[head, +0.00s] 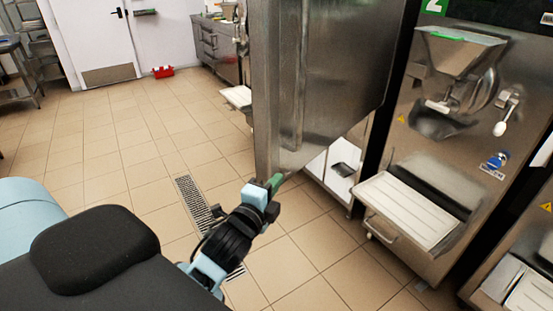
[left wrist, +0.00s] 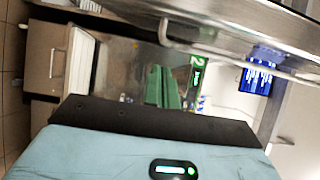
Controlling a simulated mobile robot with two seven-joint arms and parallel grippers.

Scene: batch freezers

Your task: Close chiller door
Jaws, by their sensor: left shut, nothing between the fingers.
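The chiller door (head: 315,80) is a tall brushed-steel panel in the middle of the head view, standing open, swung out over the floor. My left gripper (head: 275,181) has green fingertips and is shut with nothing in it. It is at the door's lower corner, and whether it touches the door I cannot tell. In the left wrist view my green fingers (left wrist: 164,87) point away from the camera. A steel panel with a long bar handle (left wrist: 225,50), apparently the door, runs across the top there. My right gripper is in neither view.
A steel batch freezer (head: 455,150) with a hopper stands right of the door, with a white-topped shelf (head: 410,211) jutting out low. Tiled floor (head: 110,155) is free to the left, with a drain grate (head: 195,205).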

